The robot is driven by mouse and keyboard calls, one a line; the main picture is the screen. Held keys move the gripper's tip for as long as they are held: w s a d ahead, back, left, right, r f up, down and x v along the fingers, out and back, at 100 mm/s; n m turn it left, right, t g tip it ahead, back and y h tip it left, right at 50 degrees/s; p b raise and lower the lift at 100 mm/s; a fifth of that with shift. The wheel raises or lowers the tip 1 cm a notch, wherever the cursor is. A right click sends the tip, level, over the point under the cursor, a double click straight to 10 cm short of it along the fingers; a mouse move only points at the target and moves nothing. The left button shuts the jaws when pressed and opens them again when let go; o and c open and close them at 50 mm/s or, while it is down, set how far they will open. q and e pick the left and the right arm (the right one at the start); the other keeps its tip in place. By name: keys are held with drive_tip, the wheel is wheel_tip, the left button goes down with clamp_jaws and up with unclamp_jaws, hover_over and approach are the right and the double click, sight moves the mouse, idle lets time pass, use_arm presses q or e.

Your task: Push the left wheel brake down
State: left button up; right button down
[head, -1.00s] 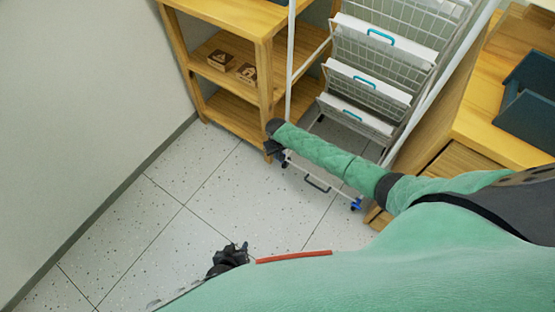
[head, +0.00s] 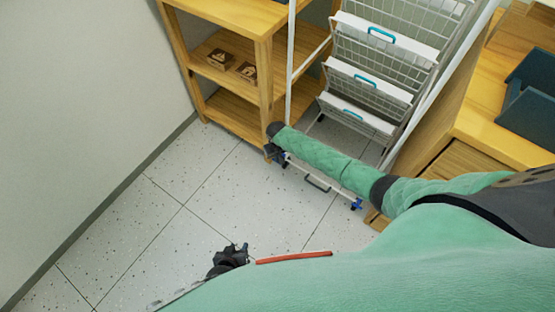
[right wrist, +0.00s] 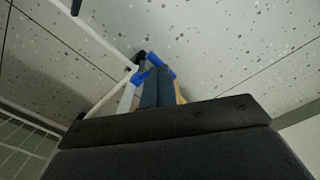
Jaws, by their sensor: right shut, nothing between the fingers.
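The white wire rack (head: 368,88) stands on casters on the floor. Its left wheel brake is a blue lever (right wrist: 153,62) on a dark caster, seen in the right wrist view at the tips of my gripper. In the head view my right gripper mostly hides that brake. My right gripper (head: 275,153) is shut and empty, also seen in the right wrist view (right wrist: 157,82). Its fingertips overlap the brake; I cannot tell whether they press it. The rack's other blue brake (head: 357,204) shows at the right. My left gripper (head: 230,257) is low over the floor, its jaws unclear.
A wooden shelf (head: 262,85) with small brown boxes stands left of the rack. A wooden cabinet (head: 465,130) with a dark blue bin (head: 530,100) stands at the right. A low bar (head: 316,184) joins the rack's front. The floor at the left is clear.

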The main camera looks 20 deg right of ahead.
use_arm(q)
drive_tip(key=shift+f, duration=0.1)
use_arm(e)
drive_tip(key=shift+f, duration=0.35)
drive_tip(key=shift+r, duration=0.1)
